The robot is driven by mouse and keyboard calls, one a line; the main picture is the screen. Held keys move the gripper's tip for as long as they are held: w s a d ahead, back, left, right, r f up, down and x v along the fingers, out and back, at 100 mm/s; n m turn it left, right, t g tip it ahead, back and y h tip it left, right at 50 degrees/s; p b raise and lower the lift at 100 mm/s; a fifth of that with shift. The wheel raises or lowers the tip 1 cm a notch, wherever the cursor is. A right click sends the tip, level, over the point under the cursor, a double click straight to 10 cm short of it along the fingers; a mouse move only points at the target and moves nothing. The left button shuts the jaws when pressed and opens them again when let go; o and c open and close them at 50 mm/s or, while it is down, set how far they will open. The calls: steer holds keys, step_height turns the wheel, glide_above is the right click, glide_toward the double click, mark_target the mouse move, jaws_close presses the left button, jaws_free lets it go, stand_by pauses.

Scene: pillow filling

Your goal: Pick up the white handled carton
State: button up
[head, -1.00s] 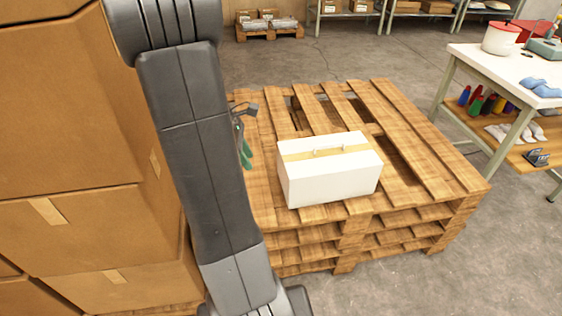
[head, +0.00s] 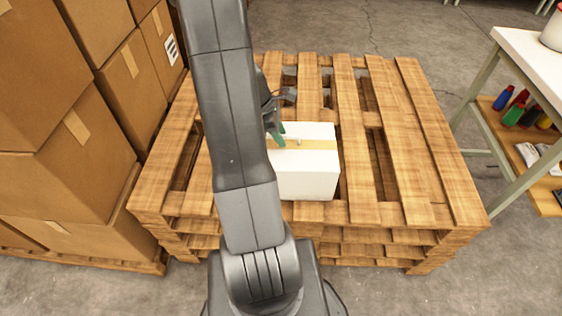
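The white handled carton (head: 308,175) sits upright on the stack of wooden pallets (head: 440,180). A tan band runs along its top, and a small part of the handle shows there. My arm covers the carton's left part. My gripper (head: 276,135), with green fingertips, shows just right of my arm, at the left of the carton's visible top. My arm hides part of the gripper, so I cannot tell whether it is open or touches the carton.
Stacked brown cardboard boxes (head: 55,160) stand close on the left. A workbench (head: 535,55) with bottles (head: 512,114) on its lower shelf stands at the right. The pallet top right of the carton is bare, with gaps between the slats. Grey floor is clear between pallets and bench.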

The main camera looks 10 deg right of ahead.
steer(key=shift+s+d+f, duration=0.1)
steer(key=shift+f, duration=0.35)
jaws_close()
steer(key=shift+r, duration=0.1)
stand_by(1.1)
